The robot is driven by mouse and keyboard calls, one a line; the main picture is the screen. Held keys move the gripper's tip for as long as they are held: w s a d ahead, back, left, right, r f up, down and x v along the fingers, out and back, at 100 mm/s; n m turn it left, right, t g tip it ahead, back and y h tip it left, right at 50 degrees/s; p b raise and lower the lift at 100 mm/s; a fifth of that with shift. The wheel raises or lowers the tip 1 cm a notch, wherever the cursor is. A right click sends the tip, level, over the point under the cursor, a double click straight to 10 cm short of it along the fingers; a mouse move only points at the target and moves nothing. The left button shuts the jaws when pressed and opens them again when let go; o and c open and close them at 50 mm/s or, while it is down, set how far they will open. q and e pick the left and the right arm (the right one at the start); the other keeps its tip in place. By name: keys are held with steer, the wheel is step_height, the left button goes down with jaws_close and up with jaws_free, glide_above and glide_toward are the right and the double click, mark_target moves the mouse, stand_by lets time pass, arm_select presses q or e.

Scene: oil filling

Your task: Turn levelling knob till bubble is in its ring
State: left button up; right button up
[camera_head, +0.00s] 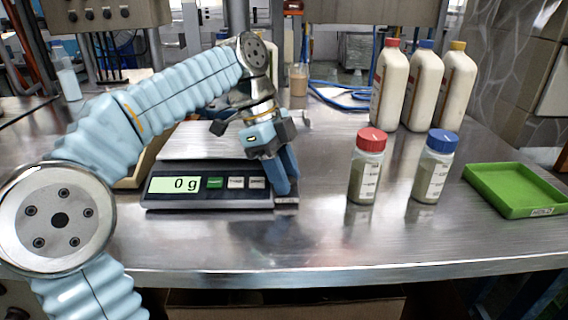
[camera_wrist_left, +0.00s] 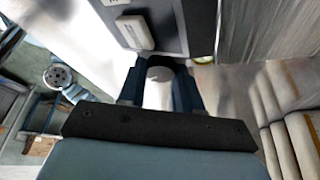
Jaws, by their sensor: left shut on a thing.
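The scale (camera_head: 160,198) stands on the steel table, its display reading 0 g. My left gripper (camera_head: 286,188) points down at the scale's front right corner. In the left wrist view its fingers (camera_wrist_left: 160,88) are shut on a pale round-topped part, which looks like the levelling knob (camera_wrist_left: 159,74), beside the scale's dark edge (camera_wrist_left: 172,28). A small yellowish round spot, likely the bubble level (camera_wrist_left: 203,60), shows just right of the fingers; it is too small to tell where the bubble sits. In the head view the fingers hide the knob. My right gripper is not in view.
A red-capped jar (camera_head: 367,168) and a blue-capped jar (camera_head: 433,168) stand right of the scale. A green tray (camera_head: 505,208) lies at the far right. Three white bottles (camera_head: 424,88) stand behind the jars. The table front between scale and jars is clear.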

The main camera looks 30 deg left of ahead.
arm_select(q)
steer(key=shift+m, duration=0.3)
steer(key=o, duration=1)
